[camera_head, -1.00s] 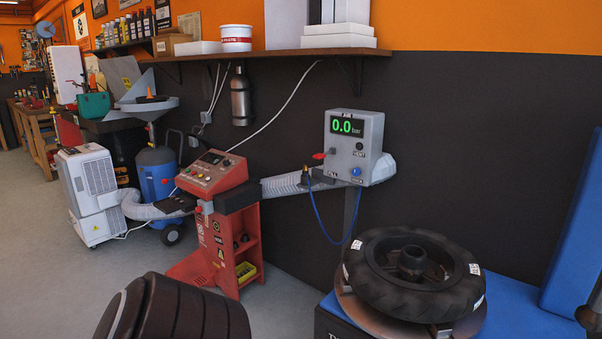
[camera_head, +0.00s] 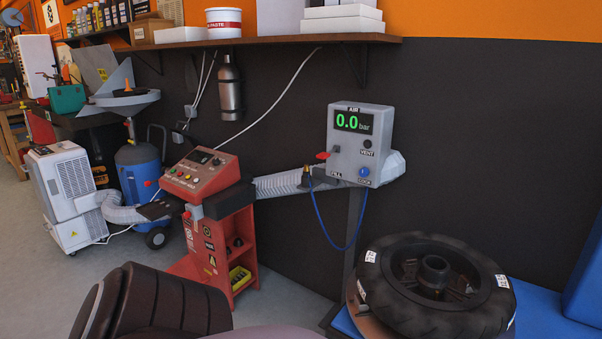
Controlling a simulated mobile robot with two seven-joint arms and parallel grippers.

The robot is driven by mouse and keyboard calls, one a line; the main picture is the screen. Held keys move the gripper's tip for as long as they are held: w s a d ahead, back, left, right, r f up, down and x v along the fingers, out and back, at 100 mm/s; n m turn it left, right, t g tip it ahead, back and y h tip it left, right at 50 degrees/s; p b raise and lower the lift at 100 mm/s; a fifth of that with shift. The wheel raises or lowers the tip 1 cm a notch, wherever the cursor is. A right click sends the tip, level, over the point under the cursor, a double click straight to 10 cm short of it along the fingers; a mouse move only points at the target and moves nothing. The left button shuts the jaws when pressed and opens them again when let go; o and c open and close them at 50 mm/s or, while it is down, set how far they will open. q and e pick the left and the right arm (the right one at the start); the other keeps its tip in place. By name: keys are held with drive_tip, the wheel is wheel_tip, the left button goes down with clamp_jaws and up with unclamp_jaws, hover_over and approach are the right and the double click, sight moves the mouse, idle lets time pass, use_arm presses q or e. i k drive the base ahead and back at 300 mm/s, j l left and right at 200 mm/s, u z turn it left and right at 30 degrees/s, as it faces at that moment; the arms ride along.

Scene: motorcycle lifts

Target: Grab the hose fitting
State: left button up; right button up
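The hose fitting (camera_head: 306,176) is a small dark piece with a brass-coloured tip. It sits upright at the left side of the grey air box (camera_head: 345,160), by a small dark bracket. A thin blue hose (camera_head: 319,222) hangs from it in a loop and runs back up to the box near its blue knob. The box's green display reads 0.0 bar. Neither of my grippers is in view.
A tyre (camera_head: 385,300) lies flat at the lower right, in front of the box. A red control cabinet (camera_head: 222,238) stands left of the box. A dark ribbed seat-like object (camera_head: 150,305) and a purplish surface (camera_head: 265,333) fill the bottom foreground. A shelf (camera_head: 270,42) runs above.

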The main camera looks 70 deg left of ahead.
sight(306, 171)
drive_tip(key=k+j, duration=0.1)
drive_tip(key=j, duration=2)
drive_tip(key=k+j, duration=0.15)
drive_tip(key=j, duration=0.85)
